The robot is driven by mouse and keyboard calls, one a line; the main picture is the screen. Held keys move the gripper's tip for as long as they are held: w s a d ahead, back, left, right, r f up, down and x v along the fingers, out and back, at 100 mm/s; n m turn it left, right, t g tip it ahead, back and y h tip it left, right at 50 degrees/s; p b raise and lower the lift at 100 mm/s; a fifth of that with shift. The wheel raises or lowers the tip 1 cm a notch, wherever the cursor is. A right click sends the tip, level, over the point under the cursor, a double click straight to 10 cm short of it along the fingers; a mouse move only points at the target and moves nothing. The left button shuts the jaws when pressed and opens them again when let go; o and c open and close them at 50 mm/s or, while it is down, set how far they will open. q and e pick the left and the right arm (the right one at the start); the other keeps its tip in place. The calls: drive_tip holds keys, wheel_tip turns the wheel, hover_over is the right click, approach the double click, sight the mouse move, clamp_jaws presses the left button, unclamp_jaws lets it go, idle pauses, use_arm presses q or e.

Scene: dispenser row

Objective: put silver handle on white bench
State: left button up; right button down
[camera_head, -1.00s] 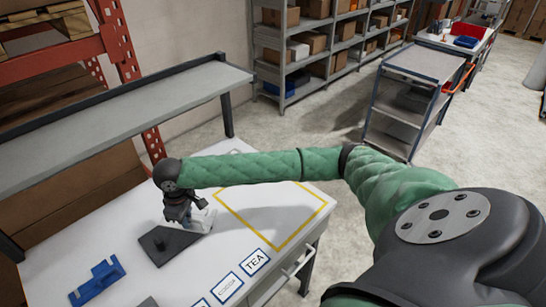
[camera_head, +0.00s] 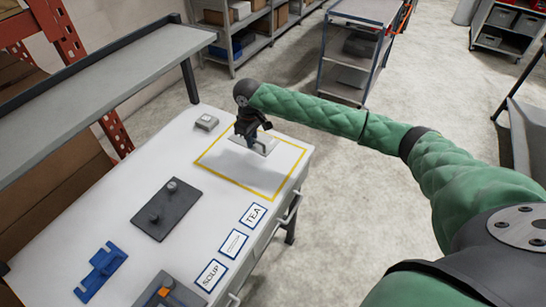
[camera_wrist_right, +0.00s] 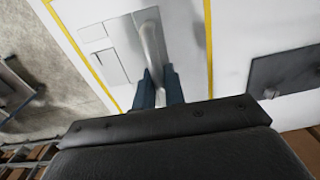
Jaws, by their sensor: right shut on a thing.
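My right gripper (camera_head: 254,138) is over the far part of the yellow-outlined area on the white bench (camera_head: 130,185), pointing down. It is shut on the silver handle (camera_head: 265,145), a light metallic piece with a flat plate. In the right wrist view the handle (camera_wrist_right: 150,45) lies between the two dark blue fingers (camera_wrist_right: 158,88), inside the yellow lines. A shadow lies on the bench near the handle; I cannot tell whether the handle touches the surface. My left gripper is not in view.
A dark plate with two knobs (camera_head: 167,209) and a blue bracket (camera_head: 101,272) lie on the bench left of the outline. A small grey block (camera_head: 207,122) sits beyond it. Labels, one reading TEA (camera_head: 253,215), line the front edge. A grey shelf (camera_head: 110,65) overhangs the back.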

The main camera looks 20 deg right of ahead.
sight(255, 147)
drive_tip(key=shift+s+d, duration=0.15)
drive_tip(key=shift+d, duration=0.4)
drive_tip(key=shift+a+f, duration=0.1)
drive_tip(key=shift+f+n, duration=0.25)
drive_tip(key=shift+n, duration=0.05)
wheel_tip(255, 147, down, 5)
drive_tip(key=shift+f+b, duration=0.15)
drive_tip(key=shift+b, duration=0.75)
drive_tip(key=shift+f+b, duration=0.7)
drive_tip(key=shift+f, duration=0.1)
drive_tip(key=shift+f+b, duration=1.15)
drive_tip(key=shift+f, duration=0.2)
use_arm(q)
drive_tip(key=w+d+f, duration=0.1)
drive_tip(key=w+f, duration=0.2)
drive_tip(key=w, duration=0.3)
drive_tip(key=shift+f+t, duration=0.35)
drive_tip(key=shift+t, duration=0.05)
